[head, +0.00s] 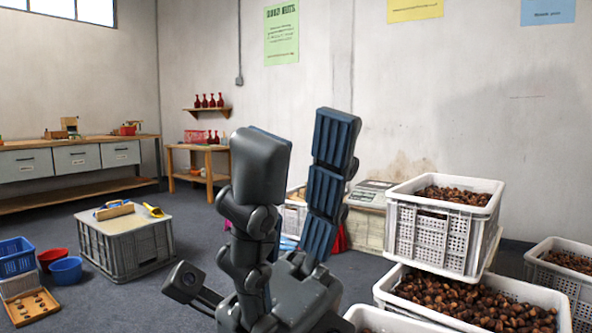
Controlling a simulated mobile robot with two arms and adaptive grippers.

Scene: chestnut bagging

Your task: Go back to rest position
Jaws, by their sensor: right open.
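My right gripper (298,150) fills the middle of the head view, with its two dark, ribbed fingers pointing up and spread apart. It is open, and nothing shows between the fingers. My left gripper is not in view.
To the right, a white crate of chestnuts (403,232) stands stacked above another chestnut crate (556,302). One more crate (583,285) is at the right edge. A grey lidded crate (128,250), a red bowl (52,257) and a blue bowl (66,270) stand on the floor at left.

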